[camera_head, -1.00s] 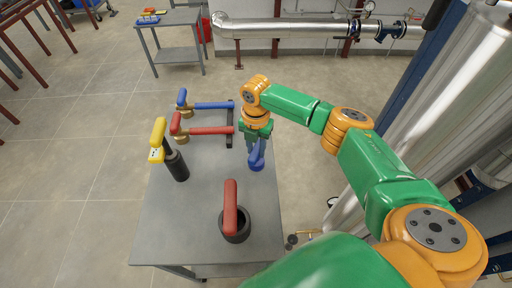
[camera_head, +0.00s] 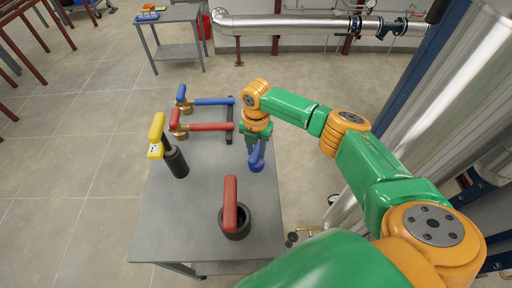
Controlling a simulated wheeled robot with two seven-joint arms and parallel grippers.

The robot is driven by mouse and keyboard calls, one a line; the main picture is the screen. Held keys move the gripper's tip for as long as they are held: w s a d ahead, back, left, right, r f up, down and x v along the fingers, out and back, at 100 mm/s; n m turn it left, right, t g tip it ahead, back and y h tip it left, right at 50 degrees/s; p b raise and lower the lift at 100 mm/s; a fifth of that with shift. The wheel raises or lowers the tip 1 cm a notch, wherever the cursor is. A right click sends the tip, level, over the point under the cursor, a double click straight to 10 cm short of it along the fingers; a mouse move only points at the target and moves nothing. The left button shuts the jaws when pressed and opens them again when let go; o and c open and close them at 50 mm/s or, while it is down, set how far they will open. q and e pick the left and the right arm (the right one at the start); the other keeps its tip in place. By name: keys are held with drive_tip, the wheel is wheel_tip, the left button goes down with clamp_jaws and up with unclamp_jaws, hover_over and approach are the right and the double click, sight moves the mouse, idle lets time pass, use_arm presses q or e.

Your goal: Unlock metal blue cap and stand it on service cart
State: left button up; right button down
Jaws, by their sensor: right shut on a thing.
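The blue cap (camera_head: 256,159) is at the right part of the grey service cart (camera_head: 200,215), under my right gripper (camera_head: 253,141). My right gripper points down and is shut on the blue cap. The cap looks upright and at or very close to the cart top; whether it touches is hard to tell. The gripper's fingers are partly hidden by the wrist. My left gripper is not in view.
On the cart are a blue-handled valve (camera_head: 209,101), a red-handled valve (camera_head: 205,127), a black cylinder with a yellow handle (camera_head: 176,162) and a black ring with a red handle (camera_head: 231,208). Large silver pipes (camera_head: 440,100) stand at the right. Another cart (camera_head: 177,52) stands farther back.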

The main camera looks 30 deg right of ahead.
drive_tip(key=c, duration=0.5)
unclamp_jaws()
drive_tip(key=shift+r, duration=0.1)
wheel_tip(320, 180, up, 7)
drive_tip(key=shift+s+r+b, duration=0.1)
drive_tip(key=shift+b, duration=0.4)
